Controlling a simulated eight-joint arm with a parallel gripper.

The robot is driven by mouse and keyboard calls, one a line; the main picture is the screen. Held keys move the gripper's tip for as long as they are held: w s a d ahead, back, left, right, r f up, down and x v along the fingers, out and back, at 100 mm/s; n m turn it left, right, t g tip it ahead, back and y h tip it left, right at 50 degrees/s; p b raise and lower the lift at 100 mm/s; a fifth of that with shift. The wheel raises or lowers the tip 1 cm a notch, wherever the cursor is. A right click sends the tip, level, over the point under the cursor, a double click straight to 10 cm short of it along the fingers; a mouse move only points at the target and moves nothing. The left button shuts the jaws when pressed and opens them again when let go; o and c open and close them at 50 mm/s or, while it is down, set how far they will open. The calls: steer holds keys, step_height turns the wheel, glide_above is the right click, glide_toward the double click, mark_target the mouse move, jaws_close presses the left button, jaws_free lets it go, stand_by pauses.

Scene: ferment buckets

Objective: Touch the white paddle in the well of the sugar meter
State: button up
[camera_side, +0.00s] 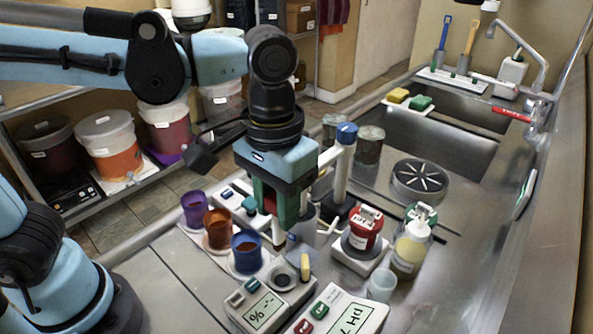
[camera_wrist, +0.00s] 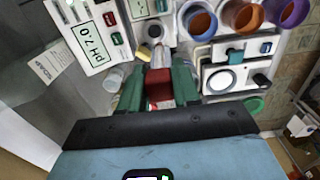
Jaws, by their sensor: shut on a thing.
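The sugar meter (camera_side: 267,313), a pale box with a "%" display, stands at the front of the bench. Its round well (camera_side: 283,278) is behind the display and also shows in the wrist view (camera_wrist: 155,31). My gripper (camera_side: 278,212) has green fingers and points down, above and behind the well. It is shut on a red handle (camera_wrist: 158,86), which shows between the fingers in the wrist view (camera_wrist: 159,70). A thin piece hangs below the fingers in the side view, apart from the well. I cannot make out a white paddle end clearly.
A yellow-topped post (camera_side: 305,267) stands close beside the well. The pH meter (camera_side: 337,312) is to the right. Purple, orange and blue cups (camera_side: 246,252) stand left.

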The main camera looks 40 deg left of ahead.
steer(key=shift+s+d+f, duration=0.15)
steer(key=shift+s+d, duration=0.25)
steer(key=shift+d, duration=0.05)
steer(key=shift+f, duration=2.8)
steer(key=shift+f, duration=0.55)
steer(key=shift+r, duration=3.05)
